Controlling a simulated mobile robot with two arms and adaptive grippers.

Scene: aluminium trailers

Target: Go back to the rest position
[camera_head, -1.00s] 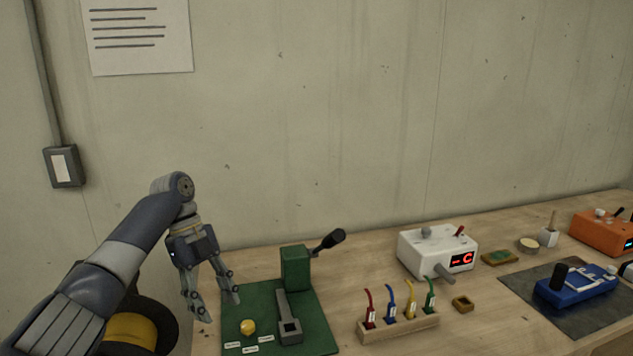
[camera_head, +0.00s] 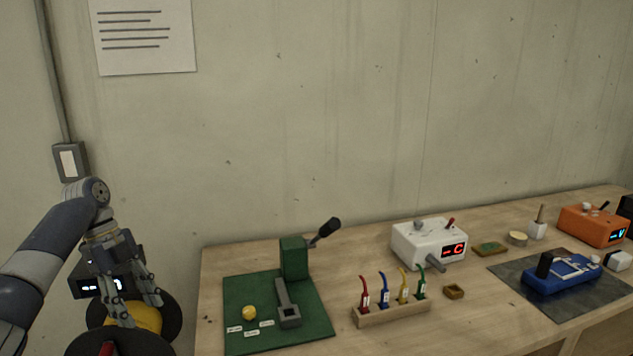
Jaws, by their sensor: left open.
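My left gripper (camera_head: 136,312) is at the lower left, off the table's left edge, pointing down. Its fingers are apart and nothing shows between them. It appears in front of a black spool with a yellow core (camera_head: 148,318); I cannot tell whether it touches the spool. My left arm (camera_head: 50,240) comes in from the left edge. My right gripper is not in view.
A wooden table (camera_head: 350,340) runs along the wall. On it are a green press with a lever (camera_head: 294,258), a rack of coloured tools (camera_head: 392,314), a white box with a red display (camera_head: 428,243), a blue device (camera_head: 562,276) and an orange box (camera_head: 590,226).

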